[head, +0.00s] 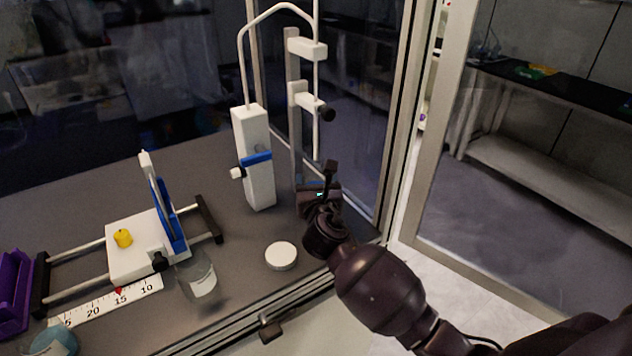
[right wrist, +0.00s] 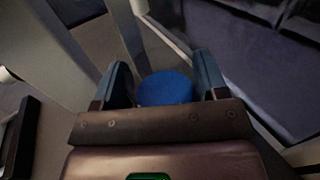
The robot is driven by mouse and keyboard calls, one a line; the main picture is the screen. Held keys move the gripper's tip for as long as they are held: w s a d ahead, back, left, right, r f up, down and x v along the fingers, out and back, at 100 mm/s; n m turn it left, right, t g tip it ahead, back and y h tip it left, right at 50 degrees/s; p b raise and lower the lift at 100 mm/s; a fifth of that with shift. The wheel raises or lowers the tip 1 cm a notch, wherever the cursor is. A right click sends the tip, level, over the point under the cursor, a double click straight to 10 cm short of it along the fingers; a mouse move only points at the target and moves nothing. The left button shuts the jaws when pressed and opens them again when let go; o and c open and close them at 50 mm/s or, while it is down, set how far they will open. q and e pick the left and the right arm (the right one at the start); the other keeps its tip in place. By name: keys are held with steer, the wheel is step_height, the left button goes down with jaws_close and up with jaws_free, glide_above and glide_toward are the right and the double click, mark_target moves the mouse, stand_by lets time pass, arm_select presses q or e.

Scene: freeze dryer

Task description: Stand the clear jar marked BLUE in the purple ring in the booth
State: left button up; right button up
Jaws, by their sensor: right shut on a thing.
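My right gripper (head: 318,193) is at the right side of the booth, beside the white upright stand. In the right wrist view a round blue thing (right wrist: 165,88) sits between its two fingers (right wrist: 163,85), and the gripper is shut on it. The gripper hides this thing in the head view, and I cannot tell whether it is part of a jar. A clear jar (head: 198,280) with a pale label stands on the booth floor at the front; its marking is unreadable. A jar with teal contents (head: 53,342) is at the lower left. I cannot make out the purple ring. My left gripper is not in view.
A white lid (head: 281,256) lies on the booth floor (head: 90,195). A white slide device (head: 135,245) on rails and a ruler (head: 105,300) are at left, near a purple holder (head: 12,290). A white column (head: 254,160) stands left of my gripper. The booth's frame post (head: 395,130) is at right.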

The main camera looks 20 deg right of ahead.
steer(key=shift+f+b, duration=0.35)
steer(key=shift+f, duration=0.4)
steer(key=o, duration=1.1)
steer(key=shift+o, duration=0.2)
steer(key=v, duration=1)
steer(key=shift+s+a+b, duration=0.15)
steer(key=shift+s+b, duration=0.15)
steer(key=shift+s, duration=0.05)
